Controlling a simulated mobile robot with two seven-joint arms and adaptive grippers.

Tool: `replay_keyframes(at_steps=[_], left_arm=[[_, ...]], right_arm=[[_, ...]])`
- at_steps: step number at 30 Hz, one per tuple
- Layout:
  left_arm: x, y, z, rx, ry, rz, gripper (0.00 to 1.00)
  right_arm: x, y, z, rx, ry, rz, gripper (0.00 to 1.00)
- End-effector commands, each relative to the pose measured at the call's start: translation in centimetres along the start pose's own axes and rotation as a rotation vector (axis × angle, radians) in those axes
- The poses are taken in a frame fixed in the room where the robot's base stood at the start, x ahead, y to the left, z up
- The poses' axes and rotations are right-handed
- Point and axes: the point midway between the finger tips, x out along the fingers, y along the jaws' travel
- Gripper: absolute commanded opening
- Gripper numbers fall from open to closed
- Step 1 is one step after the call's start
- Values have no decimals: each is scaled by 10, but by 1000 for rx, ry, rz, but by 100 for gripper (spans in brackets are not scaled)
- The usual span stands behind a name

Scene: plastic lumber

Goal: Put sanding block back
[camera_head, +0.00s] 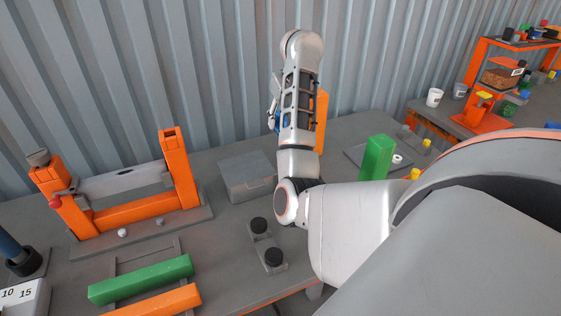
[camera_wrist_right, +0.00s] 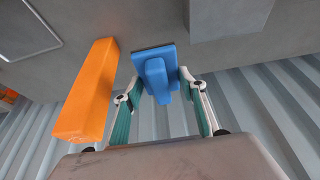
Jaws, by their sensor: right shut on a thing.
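The blue sanding block (camera_wrist_right: 154,72) is between the two fingers of my right gripper (camera_wrist_right: 162,88) in the right wrist view. My right gripper is shut on its raised grip, and its flat plate faces the grey table top. In the head view only a sliver of blue (camera_head: 277,120) shows behind my right forearm, beside the gripper fingers. Whether the plate touches the table cannot be told. My left gripper is not in view.
An orange upright post (camera_head: 321,122) stands close beside the gripper; it also shows in the right wrist view (camera_wrist_right: 87,95). A grey box (camera_head: 246,172) is on the other side. A green post (camera_head: 377,157) stands at right, and an orange frame (camera_head: 177,170) at left.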

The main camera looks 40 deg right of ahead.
Motion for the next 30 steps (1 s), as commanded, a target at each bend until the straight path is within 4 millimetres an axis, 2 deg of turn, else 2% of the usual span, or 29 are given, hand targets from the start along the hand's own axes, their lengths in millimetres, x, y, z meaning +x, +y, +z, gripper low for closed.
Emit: replay_keyframes(at_steps=[1, 10, 19, 25, 30], left_arm=[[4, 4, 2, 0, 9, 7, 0], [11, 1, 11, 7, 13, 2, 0], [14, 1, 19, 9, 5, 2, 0], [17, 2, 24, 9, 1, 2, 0], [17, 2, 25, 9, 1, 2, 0]], right_arm=[[16, 1, 8, -2, -3, 2, 18], [78, 0, 33, -2, -2, 2, 18], [103, 0, 43, 0, 0, 0, 18], [130, 0, 54, -1, -1, 1, 18], [137, 0, 57, 0, 2, 1, 18]])
